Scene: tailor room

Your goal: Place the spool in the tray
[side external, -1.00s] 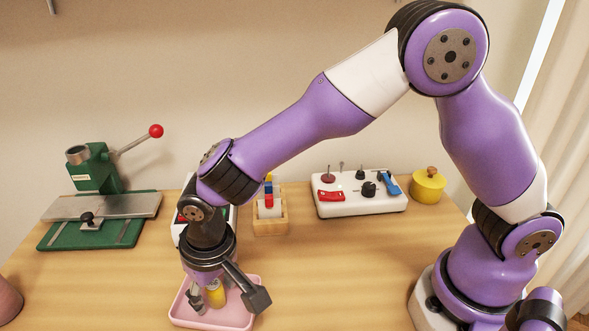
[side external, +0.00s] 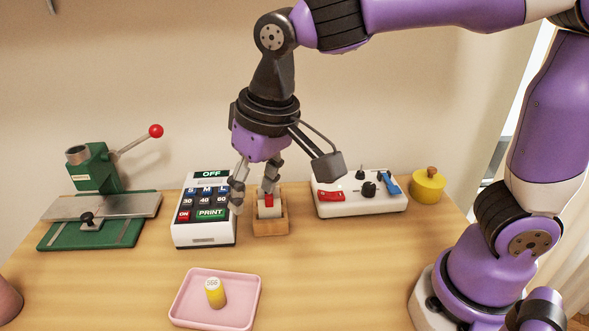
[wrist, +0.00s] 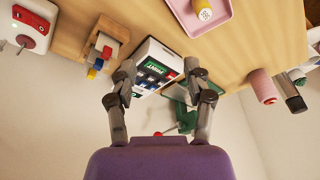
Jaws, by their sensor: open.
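The yellow spool (side external: 215,292) with a pale top stands upright inside the pink tray (side external: 181,311) at the front of the table. In the wrist view, the spool (wrist: 203,11) and the tray (wrist: 222,27) show at the top edge, partly cut off. My gripper (side external: 253,205) is open and empty.
A white label printer (side external: 205,235) and a wooden holder (side external: 271,227) with coloured pieces stand behind the tray. A green press (side external: 88,225) is at left. A white control box (side external: 345,205) and a yellow pot (side external: 428,187) are at back right. The table right of the tray is clear.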

